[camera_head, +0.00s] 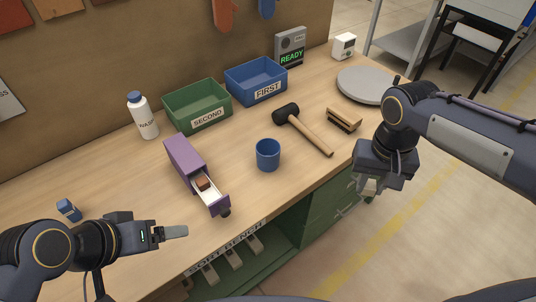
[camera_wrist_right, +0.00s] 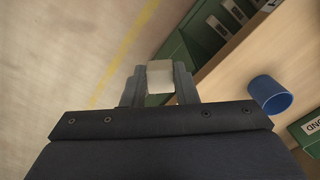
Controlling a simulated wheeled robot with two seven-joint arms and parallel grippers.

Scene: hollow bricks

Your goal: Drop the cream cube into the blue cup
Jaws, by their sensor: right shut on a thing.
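The blue cup (camera_head: 268,156) stands upright on the wooden bench near its front edge. It also shows at the right of the right wrist view (camera_wrist_right: 270,97). My right gripper (camera_head: 368,188) is shut on the cream cube (camera_wrist_right: 160,77), which sits between its fingertips. The gripper holds the cube in front of the bench edge, over the floor side, to the right of the cup and apart from it. My left gripper (camera_head: 176,232) is at the lower left, far from the cup; its fingers are seen edge-on, so its opening cannot be told.
A purple box with an open drawer (camera_head: 190,165) stands left of the cup. A mallet (camera_head: 310,132) and a wooden brush-like block (camera_head: 344,120) lie to its right. Green (camera_head: 199,122) and blue (camera_head: 268,92) bins, a white bottle (camera_head: 144,118) and a grey disc (camera_head: 362,86) stand behind.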

